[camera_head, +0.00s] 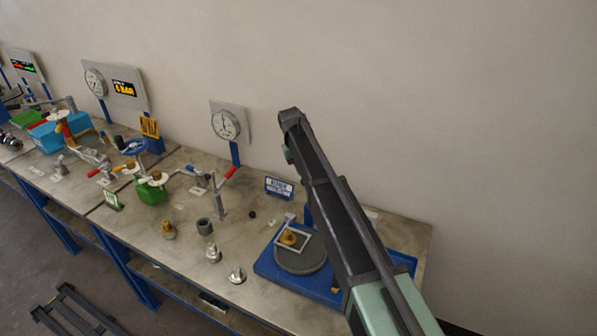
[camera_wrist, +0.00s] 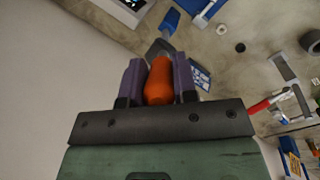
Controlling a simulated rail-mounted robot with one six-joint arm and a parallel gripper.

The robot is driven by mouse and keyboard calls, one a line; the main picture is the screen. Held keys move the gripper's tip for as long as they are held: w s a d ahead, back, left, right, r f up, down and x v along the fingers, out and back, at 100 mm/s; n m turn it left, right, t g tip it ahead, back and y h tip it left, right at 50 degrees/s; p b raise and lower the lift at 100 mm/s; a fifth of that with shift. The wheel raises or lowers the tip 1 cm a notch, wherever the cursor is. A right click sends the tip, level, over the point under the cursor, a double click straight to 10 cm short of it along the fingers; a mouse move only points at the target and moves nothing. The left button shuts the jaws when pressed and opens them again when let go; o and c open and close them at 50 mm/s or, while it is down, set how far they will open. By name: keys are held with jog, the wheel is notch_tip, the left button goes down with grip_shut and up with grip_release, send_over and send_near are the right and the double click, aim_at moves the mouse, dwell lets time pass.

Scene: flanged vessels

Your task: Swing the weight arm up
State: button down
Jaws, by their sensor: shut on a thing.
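In the wrist view my gripper (camera_wrist: 158,82) has its two purple fingers closed on the sides of an orange grip (camera_wrist: 159,80). A grey metal piece (camera_wrist: 160,47) shows just beyond the grip, with a blue post (camera_wrist: 169,22) beyond that. I take the orange grip to be the weight arm's handle, but cannot see the whole arm. In the head view a blue base (camera_head: 268,263) carries a round grey disc (camera_head: 305,262) and a brass fitting (camera_head: 288,237) within a light metal frame. My own arm covers the base's right part and hides my gripper there.
A small blue sign (camera_head: 279,187) stands behind the base. A gauge (camera_head: 226,124) stands farther back. A red-handled lever fitting (camera_head: 221,192), a grey cup (camera_head: 205,226) and small metal fittings (camera_head: 214,253) stand to the left. The plain wall is close behind the bench.

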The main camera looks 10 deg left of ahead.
jog(key=shift+w+d+r, duration=0.1)
jog(key=shift+w+r, duration=0.05)
jog(key=shift+w, duration=0.4)
jog(key=c, duration=0.9)
grip_release()
jog(key=shift+d, duration=0.15)
